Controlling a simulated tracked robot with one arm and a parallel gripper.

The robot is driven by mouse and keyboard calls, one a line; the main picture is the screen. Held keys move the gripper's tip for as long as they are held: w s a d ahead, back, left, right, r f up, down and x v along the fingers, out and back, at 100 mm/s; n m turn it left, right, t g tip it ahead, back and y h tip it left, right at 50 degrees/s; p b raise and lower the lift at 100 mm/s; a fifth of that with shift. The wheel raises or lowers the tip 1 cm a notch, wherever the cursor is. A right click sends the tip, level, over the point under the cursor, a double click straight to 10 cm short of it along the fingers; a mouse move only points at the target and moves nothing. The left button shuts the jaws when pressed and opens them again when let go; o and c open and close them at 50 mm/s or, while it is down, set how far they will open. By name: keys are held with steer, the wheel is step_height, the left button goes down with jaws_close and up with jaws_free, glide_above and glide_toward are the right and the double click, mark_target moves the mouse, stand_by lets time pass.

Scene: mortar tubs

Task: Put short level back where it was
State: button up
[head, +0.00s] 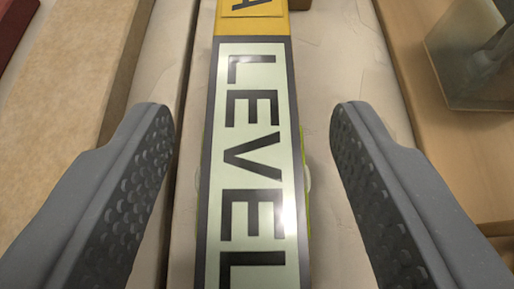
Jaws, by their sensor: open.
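A short level (258,150) lies lengthwise down the middle of the head view. It has a yellow end at the top and a pale green label reading "LEVEL" in a dark frame. Its near end runs out of the picture at the bottom. My gripper (252,120) is open, with one grey dimpled finger on each side of the level. A gap shows between each finger and the level, so neither finger touches it.
A pale, plaster-like surface (345,75) lies under the level. A tan board (60,90) is on the left, with a dark red thing (12,35) at the top left corner. A translucent grey container (480,60) stands on a wooden surface (440,150) at the right.

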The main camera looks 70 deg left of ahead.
steer(key=p+v, duration=0.1)
steer(key=v, duration=0.6)
steer(key=shift+d+p, duration=0.1)
steer(key=shift+p, duration=0.3)
steer(key=w+a+r+m+t+h+p, duration=0.15)
steer(key=a+r, duration=0.35)
steer(key=r, duration=0.6)
steer(key=w+a+r+m+t+h+p, duration=0.1)
steer(key=w+a+r+m+h+p, duration=0.3)
steer(key=r, duration=0.8)
steer(key=a+r+m+t+h, duration=0.1)
steer(key=a+r+h, duration=0.1)
steer(key=a+r, duration=0.65)
steer(key=s+a+r+m+t+h+p, duration=0.1)
steer(key=s+r, duration=0.4)
steer(key=r, duration=0.7)
steer(key=s+a+r+m+t+h+p, duration=0.2)
steer(key=s+a+r+m+t, duration=0.1)
steer(key=r, duration=0.9)
steer(key=s+a+r+m+t+h+p, duration=0.1)
steer(key=s+r+m+t, duration=0.3)
steer(key=r, duration=0.9)
steer(key=s+a, duration=0.1)
steer(key=s, duration=0.2)
steer(key=shift+s+f+t, duration=0.1)
steer(key=shift+t, duration=0.15)
steer(key=c, duration=0.3)
steer(key=shift+a, duration=0.1)
